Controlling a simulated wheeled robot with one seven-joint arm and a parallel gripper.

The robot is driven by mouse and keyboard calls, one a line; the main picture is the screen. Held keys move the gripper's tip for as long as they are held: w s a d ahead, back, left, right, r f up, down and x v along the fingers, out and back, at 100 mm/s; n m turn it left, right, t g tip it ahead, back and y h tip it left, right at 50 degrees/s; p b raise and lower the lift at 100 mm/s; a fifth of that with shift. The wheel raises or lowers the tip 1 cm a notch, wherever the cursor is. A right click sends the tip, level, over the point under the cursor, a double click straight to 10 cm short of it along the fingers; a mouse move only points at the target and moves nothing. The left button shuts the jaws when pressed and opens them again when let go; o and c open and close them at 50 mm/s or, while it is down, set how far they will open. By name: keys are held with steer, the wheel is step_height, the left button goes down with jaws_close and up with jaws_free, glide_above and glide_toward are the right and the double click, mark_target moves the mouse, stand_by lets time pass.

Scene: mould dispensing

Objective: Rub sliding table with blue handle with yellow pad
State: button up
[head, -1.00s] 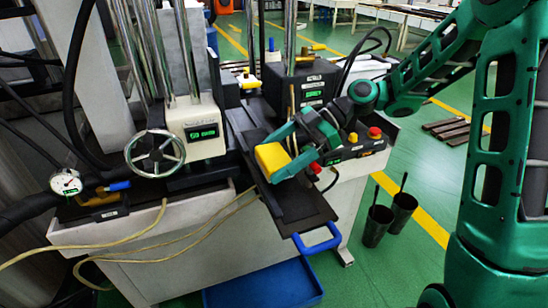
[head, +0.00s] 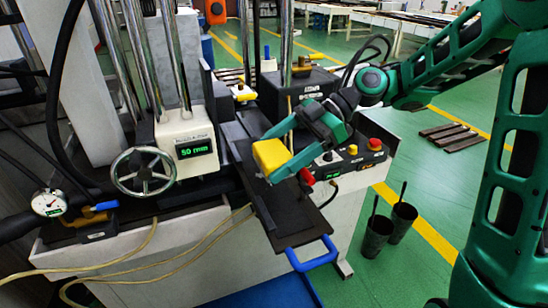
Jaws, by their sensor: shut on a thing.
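The sliding table (head: 296,223) is a long dark plate that sticks out from the front of the machine. Its blue handle (head: 312,254) is a loop at the near end. My green gripper (head: 277,160) is shut on the yellow pad (head: 270,155). The pad is over the middle part of the sliding table. I cannot tell whether its underside touches the plate.
A handwheel (head: 143,172) and a display unit (head: 188,147) stand left of the table. A control box with a red button (head: 374,144) is on the right. A blue tray (head: 262,294) is below, and two dark cups (head: 376,238) stand on the floor at right.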

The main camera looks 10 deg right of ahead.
mark_target(274, 151)
steer(key=shift+r, duration=1.55)
